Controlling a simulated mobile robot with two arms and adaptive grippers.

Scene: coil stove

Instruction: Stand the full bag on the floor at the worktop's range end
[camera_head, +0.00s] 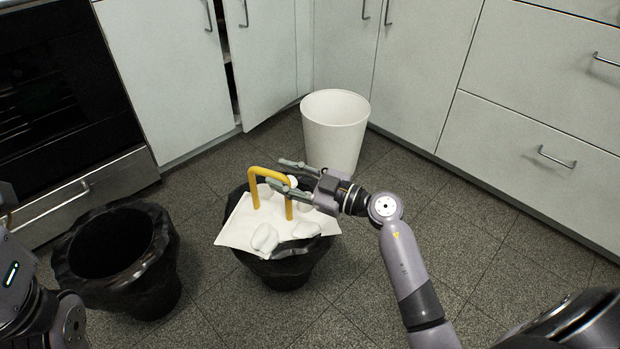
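The full bag (286,272) is black and stands upright on the floor in the middle of the head view. White crumpled waste and a white sheet (238,231) cover its top, and a yellow hoop handle (257,190) rises above them. My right gripper (277,173) is at the handle's upper right part, its two fingers apart, one on the far side and one on the near side. I cannot tell whether either finger touches the handle. My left arm shows at the lower left edge, but its fingertips are out of view.
An open, empty-looking black bag or bin (165,270) stands left of the full bag. A white bin (336,125) stands behind, near the cabinet corner. The range (75,190) is at the left, beside white cabinets (165,75). Tiled floor (500,255) is clear at right.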

